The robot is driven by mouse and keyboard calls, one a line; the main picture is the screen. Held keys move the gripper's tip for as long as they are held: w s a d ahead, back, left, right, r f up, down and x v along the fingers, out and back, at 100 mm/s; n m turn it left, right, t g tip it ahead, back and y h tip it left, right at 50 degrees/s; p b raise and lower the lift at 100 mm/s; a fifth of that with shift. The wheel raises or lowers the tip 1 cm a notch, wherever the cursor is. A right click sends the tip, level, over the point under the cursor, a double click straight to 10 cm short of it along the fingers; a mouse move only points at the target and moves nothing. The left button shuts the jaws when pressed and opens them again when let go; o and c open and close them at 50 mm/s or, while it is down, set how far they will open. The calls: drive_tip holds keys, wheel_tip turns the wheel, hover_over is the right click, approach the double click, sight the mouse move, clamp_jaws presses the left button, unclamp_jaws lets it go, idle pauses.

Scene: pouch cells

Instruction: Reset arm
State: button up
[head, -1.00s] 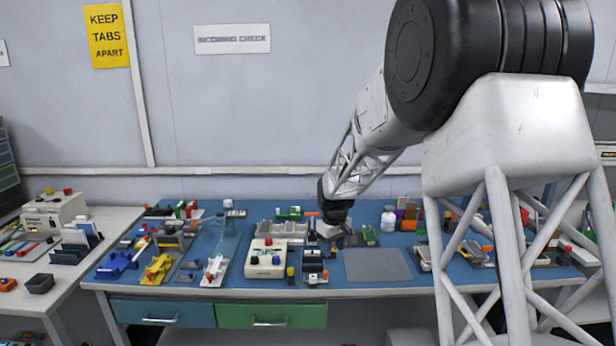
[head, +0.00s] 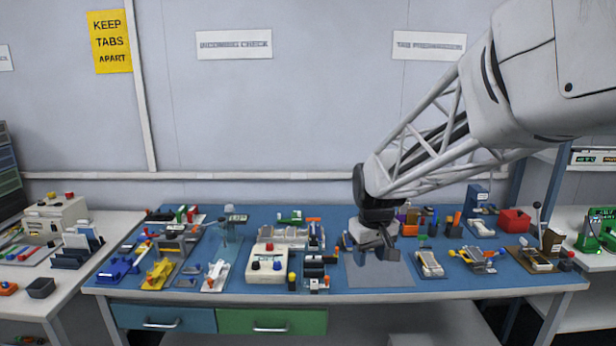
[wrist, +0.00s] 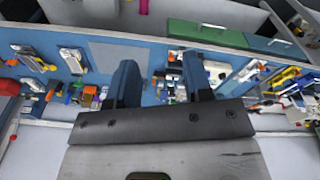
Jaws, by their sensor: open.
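My gripper (head: 380,246) hangs above the grey mat (head: 385,275) on the blue bench (head: 340,215), right of the bench's middle. In the wrist view my gripper's two dark fingers (wrist: 162,88) stand well apart, with nothing between them. The gripper is open and empty. My arm reaches in from the upper right and hides part of the wall and the back of the bench.
A cream box with coloured knobs (head: 267,263) stands left of my gripper, with small fixtures beyond it. Several fixtures, among them a white-and-black one (head: 430,264), stand to the right, near a red box (head: 514,221). The grey mat is bare.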

drive_tip(key=s+d+m, duration=0.2)
drive_tip(key=s, duration=1.2)
drive_tip(key=s+d+r+m+t, duration=0.1)
drive_tip(key=s+d+m, duration=0.1)
drive_tip(key=s, duration=1.3)
drive_tip(key=shift+d+r, duration=0.15)
drive_tip(key=shift+d, duration=0.1)
